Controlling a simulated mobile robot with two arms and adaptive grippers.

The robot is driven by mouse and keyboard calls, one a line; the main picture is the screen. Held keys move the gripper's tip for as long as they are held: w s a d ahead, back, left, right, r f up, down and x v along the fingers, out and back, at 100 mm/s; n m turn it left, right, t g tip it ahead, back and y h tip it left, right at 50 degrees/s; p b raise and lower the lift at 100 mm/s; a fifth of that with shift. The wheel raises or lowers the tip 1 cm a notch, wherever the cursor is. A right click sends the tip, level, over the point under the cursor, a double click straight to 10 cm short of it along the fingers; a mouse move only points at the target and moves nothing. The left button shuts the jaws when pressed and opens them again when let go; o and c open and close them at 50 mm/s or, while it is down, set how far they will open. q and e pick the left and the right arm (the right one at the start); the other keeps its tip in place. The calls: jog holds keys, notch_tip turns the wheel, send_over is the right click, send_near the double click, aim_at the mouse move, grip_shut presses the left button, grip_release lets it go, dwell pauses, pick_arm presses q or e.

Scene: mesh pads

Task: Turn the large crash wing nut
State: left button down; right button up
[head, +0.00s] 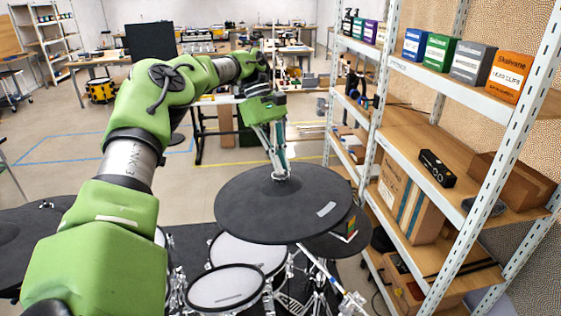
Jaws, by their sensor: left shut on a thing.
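The large crash (250,215) is a dark round cymbal pad on a stand, in the middle of the head view, with a pale label near its right edge. My left arm reaches over from the left, and my left gripper (282,176) points down at the cymbal's centre. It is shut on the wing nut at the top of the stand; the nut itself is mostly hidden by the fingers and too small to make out. My right gripper is not in view.
White mesh drum pads (228,288) stand below the cymbal, with another dark pad (338,238) beneath its right side. A metal shelf rack (384,80) with boxes stands close on the right. Open floor (60,150) lies at the left, with workbenches behind.

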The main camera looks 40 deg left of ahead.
pick_arm(q)
jog(key=shift+f, duration=0.1)
jog(key=c, duration=2.2)
grip_release()
jog(key=shift+c, duration=0.2)
notch_tip(320, 180, up, 10)
jog(key=shift+r, duration=0.1)
